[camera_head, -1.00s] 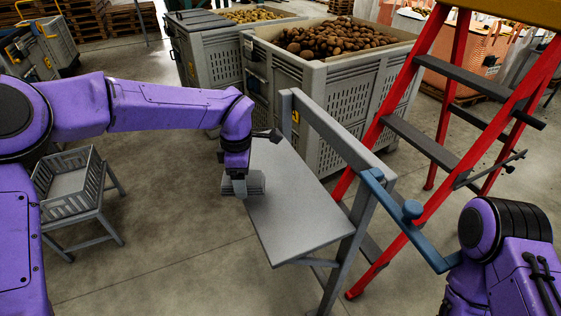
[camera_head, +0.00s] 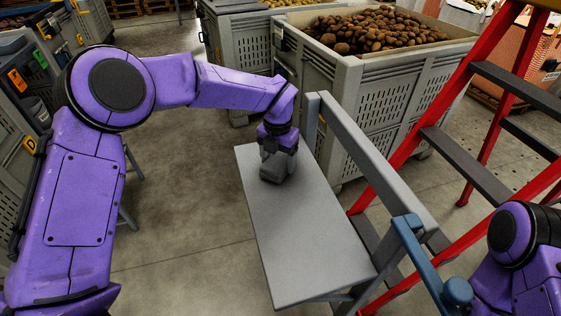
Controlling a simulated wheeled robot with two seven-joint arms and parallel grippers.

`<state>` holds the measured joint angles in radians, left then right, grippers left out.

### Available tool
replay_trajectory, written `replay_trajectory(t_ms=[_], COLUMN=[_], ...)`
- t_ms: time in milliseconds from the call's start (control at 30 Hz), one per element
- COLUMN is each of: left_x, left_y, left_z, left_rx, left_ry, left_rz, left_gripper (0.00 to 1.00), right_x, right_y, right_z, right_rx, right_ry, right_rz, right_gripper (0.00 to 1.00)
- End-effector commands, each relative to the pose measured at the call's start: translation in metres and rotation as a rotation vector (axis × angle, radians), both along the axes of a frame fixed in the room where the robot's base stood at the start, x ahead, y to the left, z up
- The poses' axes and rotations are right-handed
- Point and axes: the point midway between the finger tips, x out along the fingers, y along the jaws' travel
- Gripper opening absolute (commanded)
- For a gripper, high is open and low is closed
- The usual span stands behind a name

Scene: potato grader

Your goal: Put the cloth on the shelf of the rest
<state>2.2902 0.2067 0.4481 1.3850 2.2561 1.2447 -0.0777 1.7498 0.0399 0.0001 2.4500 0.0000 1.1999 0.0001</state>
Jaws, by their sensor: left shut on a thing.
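The rest is a grey frame with a flat grey shelf (camera_head: 300,230) in the middle of the view. My left gripper (camera_head: 277,153) points down over the far part of the shelf, near its left edge. It is shut on the grey cloth (camera_head: 274,170), a small folded bundle under the fingers. The cloth is over the shelf's surface, touching or very close to it; I cannot tell which. The gripper hides part of the cloth. My right arm shows at the lower right, but its gripper is out of view.
A grey rail (camera_head: 365,165) runs along the shelf's right side. A blue bar with a knob (camera_head: 457,291) is at its near end. A red ladder (camera_head: 440,105) stands to the right. A crate of potatoes (camera_head: 365,90) stands behind. The near part of the shelf is bare.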

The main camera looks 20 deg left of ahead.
Motion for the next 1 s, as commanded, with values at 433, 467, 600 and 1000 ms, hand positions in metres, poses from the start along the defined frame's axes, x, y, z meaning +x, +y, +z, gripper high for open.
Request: replay_trajectory(t_ms=[433, 467, 600, 1000], left_x=[0.000, 0.000, 0.000, 0.001], left_y=[-0.002, -0.002, -0.002, -0.003], left_z=[-0.011, -0.010, -0.010, 0.027], left_rx=[0.000, 0.000, 0.000, -0.003], left_ry=[-0.001, -0.001, -0.001, -0.006], left_rz=[-0.005, -0.005, -0.006, -0.005], left_gripper=[0.80, 0.89, 0.99, 0.99], right_x=[0.000, 0.000, 0.000, 0.000], right_y=[0.000, 0.000, 0.000, 0.000], right_z=[-0.001, -0.001, -0.001, -0.001], right_rx=[0.000, 0.000, 0.000, 0.000], right_ry=[0.000, 0.000, 0.000, 0.000], right_rz=[0.000, 0.000, 0.000, 0.000], right_gripper=[0.43, 0.43, 0.43, 0.43])
